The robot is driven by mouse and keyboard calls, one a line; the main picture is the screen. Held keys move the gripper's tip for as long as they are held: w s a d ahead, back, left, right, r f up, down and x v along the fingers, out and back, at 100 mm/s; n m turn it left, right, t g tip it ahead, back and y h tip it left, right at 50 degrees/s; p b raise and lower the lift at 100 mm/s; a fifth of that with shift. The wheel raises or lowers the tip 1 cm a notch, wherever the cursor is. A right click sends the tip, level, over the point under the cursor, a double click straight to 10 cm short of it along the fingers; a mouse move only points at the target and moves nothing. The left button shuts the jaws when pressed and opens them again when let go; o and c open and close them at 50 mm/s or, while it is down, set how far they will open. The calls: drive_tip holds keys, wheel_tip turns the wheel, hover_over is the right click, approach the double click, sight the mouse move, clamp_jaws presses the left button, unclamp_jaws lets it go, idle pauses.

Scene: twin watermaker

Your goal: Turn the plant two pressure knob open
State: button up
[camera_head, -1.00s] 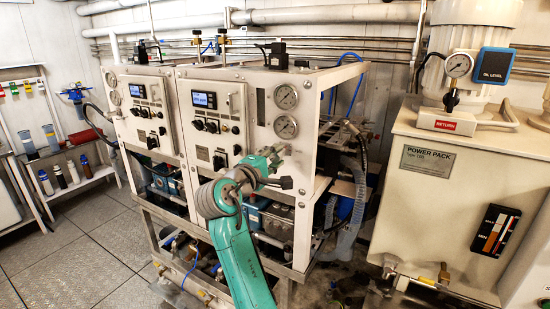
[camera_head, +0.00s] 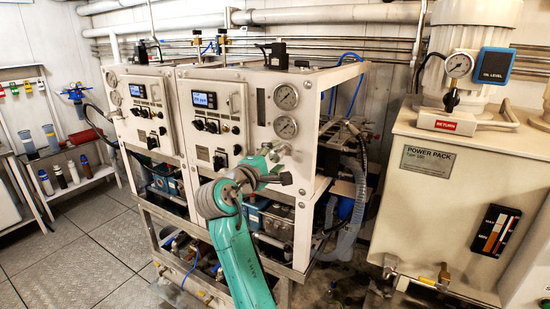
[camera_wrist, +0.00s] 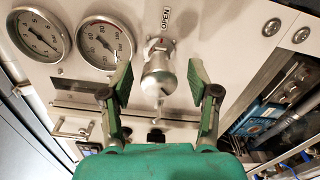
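The pressure knob (camera_wrist: 158,74) is a silver metal cylinder with a thin pin at its near end, below an "OPEN" label (camera_wrist: 165,18) on the white panel. My gripper (camera_wrist: 161,80) is open in the wrist view, with one green finger on each side of the knob. Gaps show between both fingers and the knob. In the head view my gripper (camera_head: 272,152) is at the lower right front of the right-hand plant (camera_head: 222,130), below its two gauges. The knob is hard to make out there behind my gripper.
Two round gauges (camera_wrist: 100,42) are left of the knob in the wrist view. A handle (camera_wrist: 72,130) and dark knobs lie lower on the panel. A hose (camera_head: 362,165) hangs right of the plant frame. The power pack (camera_head: 430,200) stands farther right. Open floor (camera_head: 90,250) lies at left.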

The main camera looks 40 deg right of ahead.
drive_tip(key=v, duration=1.2)
idle(0.4)
